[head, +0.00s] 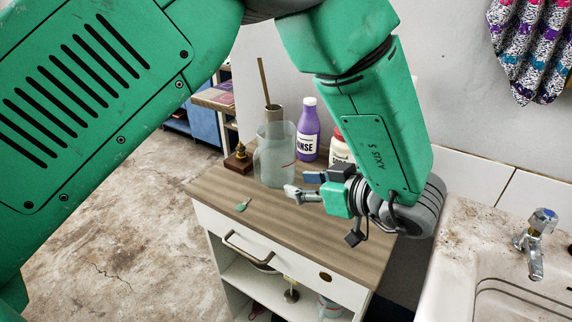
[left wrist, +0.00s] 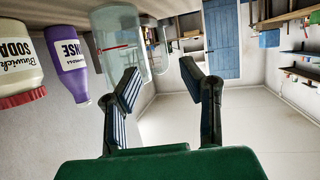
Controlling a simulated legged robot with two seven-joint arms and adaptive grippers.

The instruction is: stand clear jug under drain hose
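The clear jug (head: 274,157) stands upright on the wooden top of the cabinet (head: 290,228), near its back left. It also shows upside down at the top of the left wrist view (left wrist: 118,38). My left gripper (head: 303,185) is over the cabinet top, in front and to the right of the jug. Its fingers are spread with nothing between them, as the left wrist view (left wrist: 160,82) shows; there the jug lies beyond the left finger. I cannot make out the drain hose. My right gripper is not in view.
A purple rinse bottle (head: 308,132) and a red-capped soda container (head: 341,147) stand right of the jug. A brown pot with a stick (head: 273,117) is behind it, a brass object (head: 238,160) left. The stone trough (head: 455,235) with a tap (head: 535,240) is at right.

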